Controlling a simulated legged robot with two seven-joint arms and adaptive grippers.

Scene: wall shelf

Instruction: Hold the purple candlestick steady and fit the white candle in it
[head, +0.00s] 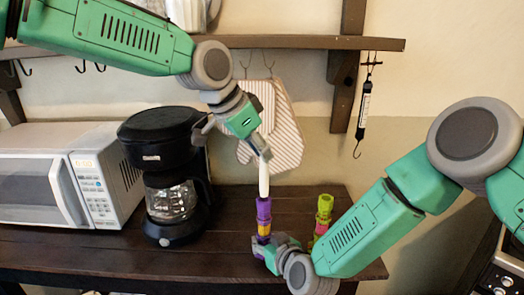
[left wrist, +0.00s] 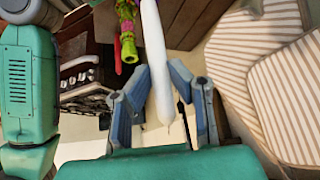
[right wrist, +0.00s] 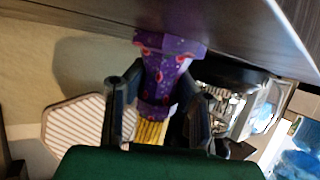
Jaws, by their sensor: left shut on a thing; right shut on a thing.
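The white candle (head: 263,180) hangs upright, its upper part between the fingers of my left gripper (head: 263,154). In the left wrist view the candle (left wrist: 154,50) lies between the fingers of my left gripper (left wrist: 160,82). The purple candlestick (head: 263,208), with a yellow-orange band, stands upright directly below the candle. The candle's lower end is at the candlestick's top; I cannot tell whether it is inside. My right gripper (head: 264,246) is shut on the candlestick low down. In the right wrist view the candlestick (right wrist: 165,75) is between the fingers of my right gripper (right wrist: 155,88).
A green and yellow candlestick (head: 323,213) stands just right of the purple one on the dark wooden table (head: 110,255). A coffee maker (head: 165,140) and a white microwave (head: 50,180) are to the left. Striped oven mitts (head: 284,130) hang below the wall shelf (head: 320,42).

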